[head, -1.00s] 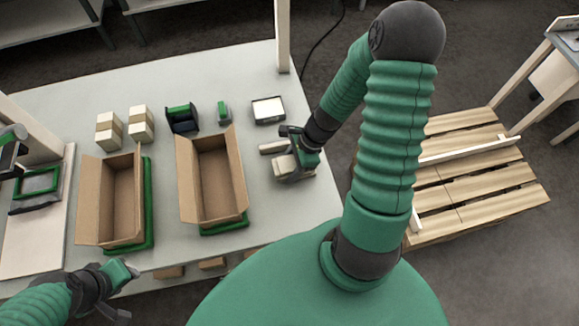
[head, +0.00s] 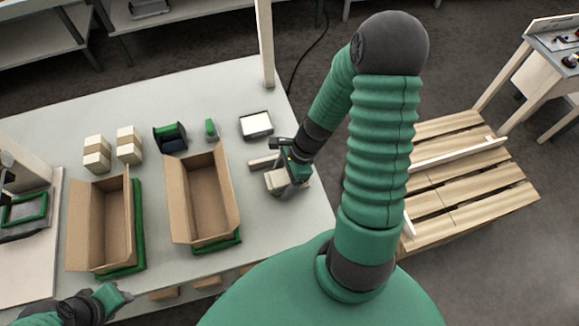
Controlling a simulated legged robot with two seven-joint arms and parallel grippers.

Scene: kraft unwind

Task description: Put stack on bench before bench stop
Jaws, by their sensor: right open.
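A small pale stack (head: 276,181) sits on the grey bench (head: 220,105) near its right edge. A short pale wooden bar, which looks like the bench stop (head: 263,162), lies just beyond it. My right gripper (head: 284,171) is open at the stack, with its dark fingers partly over it. Whether the fingers touch the stack cannot be told. My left gripper (head: 118,298) is at the bench's front edge at the lower left, with nothing visible in it. Its finger gap is not clear.
Two open cardboard boxes (head: 235,200) (head: 84,235) stand on green trays. Two more banded pale stacks (head: 97,160) (head: 129,152), a green-black holder (head: 171,137), a small green tool (head: 211,129) and a white-topped tray (head: 256,125) stand behind. A wooden pallet (head: 470,180) is at right.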

